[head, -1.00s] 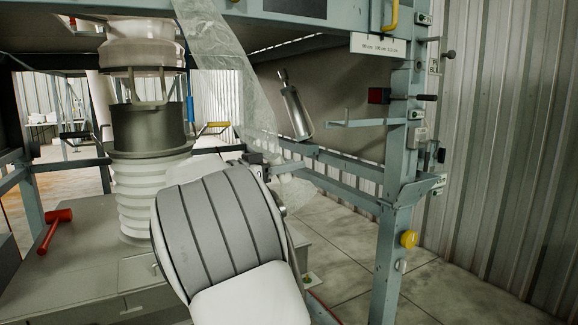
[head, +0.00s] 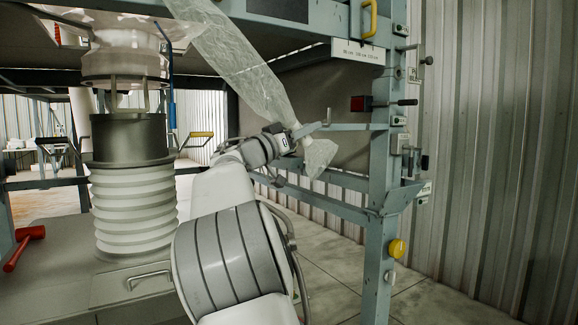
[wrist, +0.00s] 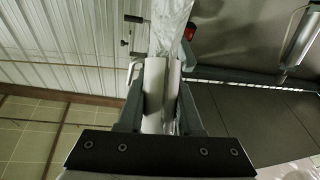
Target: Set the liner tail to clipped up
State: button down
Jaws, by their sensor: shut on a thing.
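The liner tail (head: 235,60) is a crumpled, translucent plastic film. It runs from the bag spout at upper left diagonally down to my gripper (head: 298,134), and its loose end (head: 318,157) flares out just past the fingers. My gripper is shut on the tail near that lower end. In the wrist view the film (wrist: 170,28) passes between the two pale finger pads (wrist: 161,90). A thin horizontal bracket arm (head: 350,127) on the right post reaches to beside the held tail. Whether tail and bracket touch is unclear.
The right post (head: 378,230) carries a red-and-black box (head: 361,104), a yellow knob (head: 397,248) and a yellow handle (head: 370,18). The dark collar (head: 128,137) and white bellows (head: 133,205) stand at left. A red mallet (head: 25,245) lies on the deck.

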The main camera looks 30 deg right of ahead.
jog(key=d+r+n+t+h, duration=0.1)
jog(key=d+r+h, duration=0.1)
jog(key=d+r, duration=0.4)
jog(key=shift+r+t+h+b, duration=0.3)
jog(key=shift+r+h+b, duration=0.1)
jog(key=shift+r, duration=1.6)
jog(key=c, duration=0.7)
grip_release()
jog(key=shift+d, duration=0.15)
jog(key=shift+o, duration=0.6)
jog(key=shift+f, duration=0.1)
jog(key=shift+w, duration=0.1)
jog(key=shift+f, duration=0.1)
jog(key=b+v, duration=0.9)
jog(key=v, duration=0.8)
jog(key=shift+a, duration=0.25)
